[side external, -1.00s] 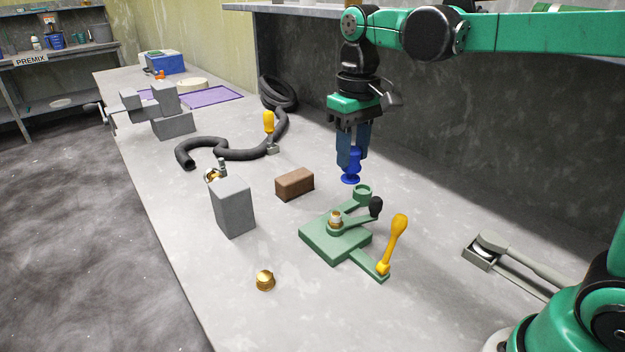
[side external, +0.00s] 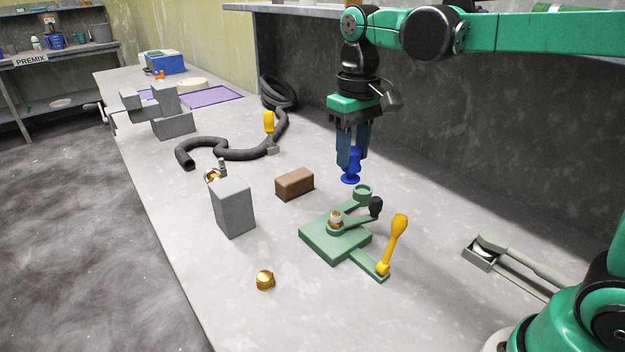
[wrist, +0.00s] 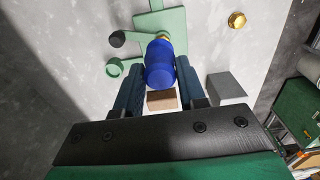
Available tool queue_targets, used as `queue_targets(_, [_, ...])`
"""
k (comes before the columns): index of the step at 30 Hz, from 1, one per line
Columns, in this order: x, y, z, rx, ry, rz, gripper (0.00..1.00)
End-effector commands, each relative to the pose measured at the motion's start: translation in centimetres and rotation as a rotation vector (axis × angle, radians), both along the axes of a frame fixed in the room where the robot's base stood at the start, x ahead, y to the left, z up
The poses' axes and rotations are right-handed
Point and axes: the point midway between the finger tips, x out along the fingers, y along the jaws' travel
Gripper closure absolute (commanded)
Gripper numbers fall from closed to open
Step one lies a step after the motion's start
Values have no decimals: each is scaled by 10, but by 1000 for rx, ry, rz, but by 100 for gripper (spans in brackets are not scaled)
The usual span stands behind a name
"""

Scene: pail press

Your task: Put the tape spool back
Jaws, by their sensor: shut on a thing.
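My gripper (side external: 352,158) is shut on a blue spool-shaped piece (side external: 351,178) with a round flange at its lower end. The piece hangs upright in the air above and behind the green fixture (side external: 328,246), near its raised green ring cup (side external: 362,193). In the wrist view the blue piece (wrist: 160,65) sits between the two fingers, its far end overlapping the fixture (wrist: 165,22). The ring cup (wrist: 115,67) is to the left, apart from it. I see no tape on the blue piece.
The fixture carries a brass fitting (side external: 335,218), a black knob (side external: 376,206) and a yellow handle (side external: 397,238). A brown block (side external: 294,184), grey block (side external: 233,209) and loose brass cap (side external: 265,280) stand left. A grey long-handled tool (side external: 515,264) lies right; a dark hose (side external: 235,153) behind.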

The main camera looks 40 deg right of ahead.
Motion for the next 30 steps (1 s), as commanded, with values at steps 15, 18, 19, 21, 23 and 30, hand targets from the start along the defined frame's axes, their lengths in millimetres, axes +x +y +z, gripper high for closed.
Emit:
queue_targets(15, [0, 0, 0, 0, 0, 0, 100])
queue_targets(18, [0, 0, 0, 0, 0, 0, 100])
queue_targets(19, [0, 0, 0, 0, 0, 0, 100])
queue_targets(21, [0, 0, 0, 0, 0, 0, 100])
queue_targets(23, [0, 0, 0, 0, 0, 0, 100])
queue_targets(30, [6, 8, 5, 0, 0, 14, 100])
